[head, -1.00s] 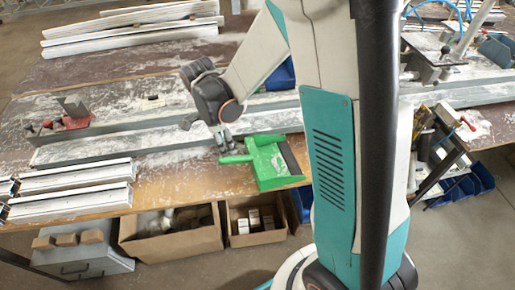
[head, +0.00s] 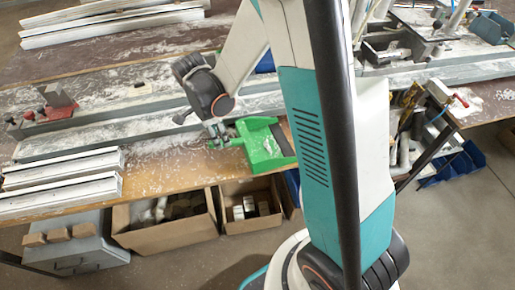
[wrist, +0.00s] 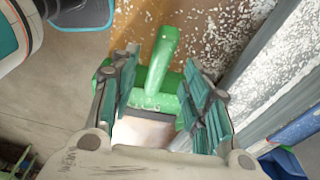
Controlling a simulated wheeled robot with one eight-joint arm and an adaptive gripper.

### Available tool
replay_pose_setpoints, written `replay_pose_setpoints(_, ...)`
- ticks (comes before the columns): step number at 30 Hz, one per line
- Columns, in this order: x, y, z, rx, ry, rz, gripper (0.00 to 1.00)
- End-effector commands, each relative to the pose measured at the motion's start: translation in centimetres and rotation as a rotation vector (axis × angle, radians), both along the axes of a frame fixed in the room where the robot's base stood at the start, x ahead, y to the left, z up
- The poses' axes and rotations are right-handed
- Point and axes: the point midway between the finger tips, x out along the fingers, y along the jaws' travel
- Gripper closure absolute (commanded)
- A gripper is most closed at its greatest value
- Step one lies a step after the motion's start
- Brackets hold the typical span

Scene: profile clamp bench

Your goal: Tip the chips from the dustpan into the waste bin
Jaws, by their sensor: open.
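A green dustpan (head: 264,146) lies on the wooden bench near its front edge, its handle pointing left in the head view. In the wrist view its green handle (wrist: 161,58) runs up between my fingers, with the pan body below. My gripper (head: 219,136) is at the handle end of the dustpan. In the wrist view my gripper (wrist: 158,88) is open, one finger on each side of the handle, with gaps to both. Whether chips lie in the pan is too unclear to tell. I cannot identify a waste bin.
White chips are scattered over the bench. Long metal profiles (head: 90,135) lie along it, with a red clamp (head: 60,107) at the left. Cardboard boxes (head: 165,232) stand below the front edge. A blue bin (head: 455,165) is at the right.

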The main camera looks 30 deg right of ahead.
Motion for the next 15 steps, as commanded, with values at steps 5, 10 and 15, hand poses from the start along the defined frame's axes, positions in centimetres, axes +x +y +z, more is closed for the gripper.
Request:
replay_pose_setpoints(5, -0.1, -0.4, -2.9, 0.0, 0.0, 0.0, 0.57)
replay_pose_setpoints(10, -0.1, -0.6, -4.2, 0.0, 0.0, 0.0, 0.57)
replay_pose_setpoints(15, -0.1, -0.6, -4.4, 0.0, 0.0, 0.0, 0.57)
